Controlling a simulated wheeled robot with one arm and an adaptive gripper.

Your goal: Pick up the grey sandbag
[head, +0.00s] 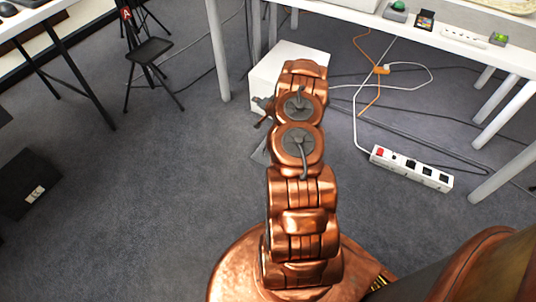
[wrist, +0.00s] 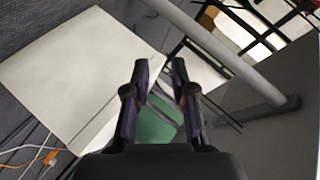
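My gripper (wrist: 160,73) is open in the wrist view, with its two dark fingers apart and nothing held between the tips. A green thing (wrist: 155,128) shows behind and between the fingers; I cannot tell what it is. No sandbag is clearly recognisable in either view. In the head view, a small grey patch (head: 261,152) shows just left of my copper arm; the arm hides most of it, and I cannot tell whether it is the grey sandbag. My gripper is mostly hidden behind the arm in the head view.
A white box (head: 272,70) stands on the floor beyond my arm; its pale top fills the left of the wrist view (wrist: 75,70). White table legs (head: 218,50) stand nearby. A power strip (head: 411,168) and cables lie at right. A black box (head: 28,183) is at left.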

